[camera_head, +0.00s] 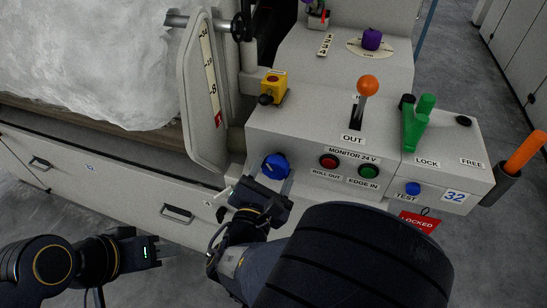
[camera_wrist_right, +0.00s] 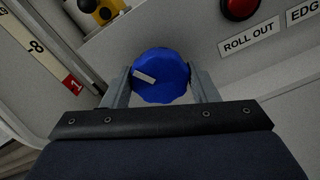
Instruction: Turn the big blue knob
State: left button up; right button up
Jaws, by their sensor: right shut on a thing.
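The big blue knob (camera_head: 276,166) sits on the front face of the grey control box, left of the red button. In the right wrist view the knob (camera_wrist_right: 160,75) is between the two fingers of my right gripper (camera_wrist_right: 161,88), one on each side. Its white pointer mark points to the left and slightly up. In the head view my right gripper (camera_head: 264,187) reaches the knob from below and is shut on it. My left gripper (camera_head: 162,251) is at the lower left, away from the box; its finger gap is not clear.
Right of the knob are a red button (camera_head: 329,161) and a green button (camera_head: 369,171). A yellow box (camera_head: 273,87) stands above it. An orange-topped lever (camera_head: 368,86), green lever (camera_head: 417,123) and small blue TEST button (camera_head: 412,188) are further right. A white panel (camera_head: 199,92) stands left.

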jog(key=shift+n+p, duration=1.3)
jog(key=o, duration=1)
jog(key=shift+c, duration=0.2)
jog(key=v, duration=0.8)
jog(key=shift+p, duration=0.4)
